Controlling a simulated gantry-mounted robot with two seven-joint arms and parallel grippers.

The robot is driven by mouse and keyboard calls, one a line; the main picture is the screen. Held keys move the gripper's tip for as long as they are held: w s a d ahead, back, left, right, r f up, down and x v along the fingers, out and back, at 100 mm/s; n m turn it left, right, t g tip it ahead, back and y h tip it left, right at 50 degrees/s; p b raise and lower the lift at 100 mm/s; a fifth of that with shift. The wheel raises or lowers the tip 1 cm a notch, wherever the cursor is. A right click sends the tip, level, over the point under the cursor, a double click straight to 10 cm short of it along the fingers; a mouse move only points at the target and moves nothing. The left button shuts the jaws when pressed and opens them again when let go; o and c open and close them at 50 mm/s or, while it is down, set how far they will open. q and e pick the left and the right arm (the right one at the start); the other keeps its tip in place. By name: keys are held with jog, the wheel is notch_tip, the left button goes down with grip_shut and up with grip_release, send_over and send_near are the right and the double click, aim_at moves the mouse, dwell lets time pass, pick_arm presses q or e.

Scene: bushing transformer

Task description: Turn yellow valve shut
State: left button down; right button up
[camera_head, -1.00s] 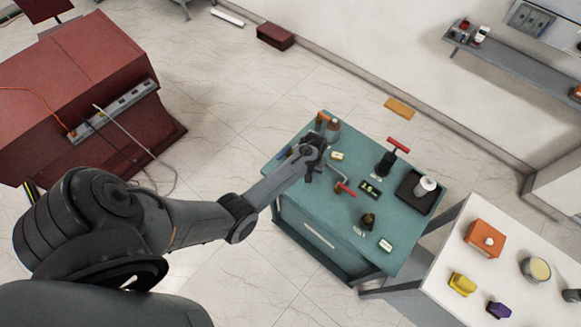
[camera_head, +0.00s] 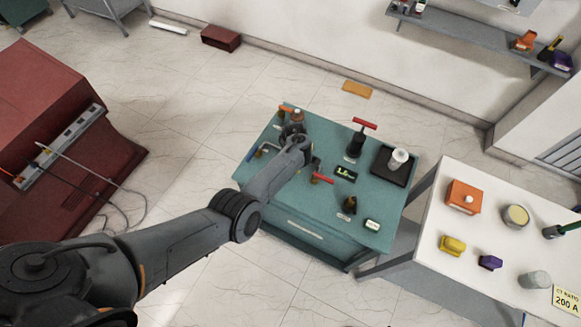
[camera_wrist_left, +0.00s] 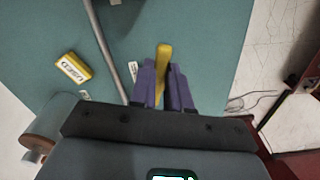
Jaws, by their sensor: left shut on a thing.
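My left gripper (camera_head: 292,132) is over the back left part of the teal workbench (camera_head: 330,215). In the left wrist view its purple fingers (camera_wrist_left: 164,85) are shut on a yellow handle (camera_wrist_left: 164,55), which I take to be the yellow valve. The handle sticks out beyond the fingertips, pointing up in that picture. The valve's body is hidden below the gripper, and in the head view the gripper and forearm cover the valve. My right gripper is not in view.
A grey pipe (camera_wrist_left: 108,45) and a yellow labelled block (camera_wrist_left: 73,67) lie beside the gripper. On the bench stand a red-handled valve (camera_head: 322,178), a red T-handled tool (camera_head: 358,140), a bottle (camera_head: 297,116) and a black tray (camera_head: 381,168). A white table (camera_head: 485,225) is at right.

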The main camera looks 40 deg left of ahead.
pick_arm(q)
jog(key=shift+w+n+b, duration=0.35)
jog(key=shift+n+b, duration=0.1)
jog(key=shift+n, duration=0.4)
jog(key=shift+w+n+b, duration=0.3)
jog(key=shift+n+b, duration=0.1)
jog(key=shift+n, duration=0.45)
jog(key=shift+a, duration=0.1)
jog(key=c, duration=1.1)
grip_release()
jog(key=shift+r+p, duration=1.85)
jog(key=shift+r, duration=3.55)
